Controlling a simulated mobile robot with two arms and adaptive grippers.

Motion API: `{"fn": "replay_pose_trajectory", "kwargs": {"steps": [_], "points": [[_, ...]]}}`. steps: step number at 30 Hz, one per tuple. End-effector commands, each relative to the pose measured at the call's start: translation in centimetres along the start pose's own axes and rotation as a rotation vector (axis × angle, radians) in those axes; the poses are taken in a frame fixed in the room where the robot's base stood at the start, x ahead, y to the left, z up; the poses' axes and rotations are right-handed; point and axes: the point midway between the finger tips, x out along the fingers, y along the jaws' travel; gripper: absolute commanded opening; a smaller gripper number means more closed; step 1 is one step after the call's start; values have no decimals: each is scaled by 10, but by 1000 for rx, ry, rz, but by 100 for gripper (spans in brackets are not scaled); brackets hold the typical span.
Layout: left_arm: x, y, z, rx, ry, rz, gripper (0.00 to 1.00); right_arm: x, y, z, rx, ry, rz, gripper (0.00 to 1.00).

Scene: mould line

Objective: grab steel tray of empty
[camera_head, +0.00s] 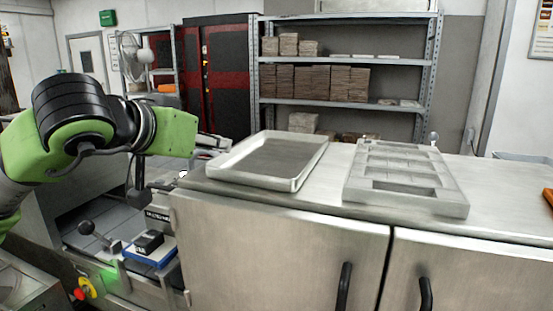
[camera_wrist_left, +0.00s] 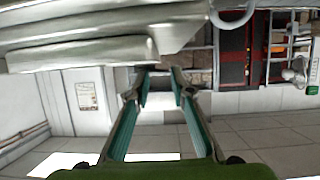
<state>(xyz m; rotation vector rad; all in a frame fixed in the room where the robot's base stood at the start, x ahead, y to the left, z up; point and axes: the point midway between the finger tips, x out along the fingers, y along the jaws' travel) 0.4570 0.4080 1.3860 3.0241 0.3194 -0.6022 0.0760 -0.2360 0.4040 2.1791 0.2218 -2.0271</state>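A shallow steel tray (camera_head: 235,178) with a raised rim lies on the steel cabinet top in the head view. Its darker inside looks bare. My left arm comes in from the left, and my left gripper (camera_head: 208,147) is close to the tray's left edge, partly hidden there. In the left wrist view the gripper's two teal-padded fingers (camera_wrist_left: 160,88) are apart with nothing between them. A pale metal edge, seemingly the tray (camera_wrist_left: 85,50), fills the top of that view. I cannot tell whether the fingers touch it. My right gripper is not in view.
A metal mould with several compartments (camera_head: 408,172) lies right of the tray, with a bare strip between. A shelf rack (camera_head: 345,101) with stacked brown blocks stands behind. A machine with a lever (camera_head: 95,232) is at lower left.

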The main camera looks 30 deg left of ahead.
Motion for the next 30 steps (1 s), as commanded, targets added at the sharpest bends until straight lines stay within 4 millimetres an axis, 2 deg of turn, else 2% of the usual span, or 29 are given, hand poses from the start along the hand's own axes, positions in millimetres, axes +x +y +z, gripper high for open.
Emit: {"fn": "replay_pose_trajectory", "kwargs": {"steps": [8,15,24,25,27,30], "points": [[23,2,0,1,-2,1,22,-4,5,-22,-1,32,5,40],[57,4,0,-1,-3,2,22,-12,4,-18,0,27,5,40],[64,4,1,0,0,1,22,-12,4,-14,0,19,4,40],[64,4,1,0,0,1,19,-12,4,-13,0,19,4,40],[63,4,1,0,0,1,1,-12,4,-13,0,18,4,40],[63,4,1,0,0,1,0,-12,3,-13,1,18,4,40]]}}
